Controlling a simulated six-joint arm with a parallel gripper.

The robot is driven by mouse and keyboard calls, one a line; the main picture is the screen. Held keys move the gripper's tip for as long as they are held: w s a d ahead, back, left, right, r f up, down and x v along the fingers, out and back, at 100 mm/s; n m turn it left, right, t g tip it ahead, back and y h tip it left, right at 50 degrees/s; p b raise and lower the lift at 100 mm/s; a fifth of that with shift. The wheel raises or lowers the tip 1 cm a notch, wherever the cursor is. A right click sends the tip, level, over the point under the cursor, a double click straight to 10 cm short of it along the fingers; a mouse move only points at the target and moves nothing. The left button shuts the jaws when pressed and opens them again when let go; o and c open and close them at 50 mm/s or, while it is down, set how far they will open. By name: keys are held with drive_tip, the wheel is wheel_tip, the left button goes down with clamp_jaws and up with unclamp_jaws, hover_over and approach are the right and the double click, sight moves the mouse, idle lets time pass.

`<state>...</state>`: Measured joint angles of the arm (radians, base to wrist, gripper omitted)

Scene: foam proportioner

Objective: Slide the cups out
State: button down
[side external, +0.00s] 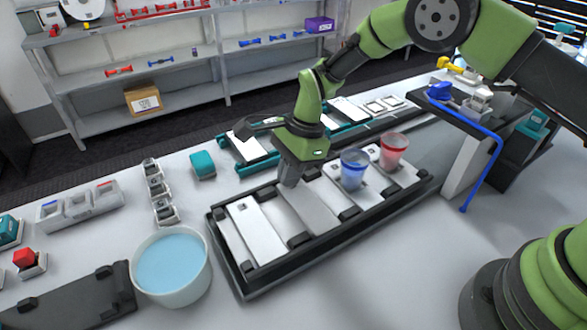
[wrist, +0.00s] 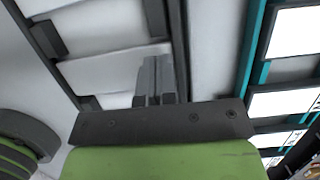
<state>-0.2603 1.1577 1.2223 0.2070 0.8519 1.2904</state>
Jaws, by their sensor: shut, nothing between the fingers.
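A blue cup (side external: 354,170) and a red cup (side external: 394,151) stand upright on the white plates of a black-framed tray (side external: 236,283). The blue cup is nearer to my gripper, and the red cup is beyond it to the right. My gripper (side external: 289,181) is shut and empty, pointing down at the tray's far side, left of the blue cup and apart from it. In the wrist view my shut fingers (wrist: 155,82) show over the tray's dark edge beside a white plate (wrist: 100,72). Neither cup shows in the wrist view.
A white bucket of light blue liquid (side external: 171,266) stands left of the tray. A teal-framed rack (side external: 243,150) lies behind it. A blue bent tube (side external: 490,165) hangs from a dark stand at right. The table in front of the tray is clear.

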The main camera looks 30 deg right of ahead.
drive_tip(key=shift+a, duration=1.05)
drive_tip(key=shift+d, duration=0.2)
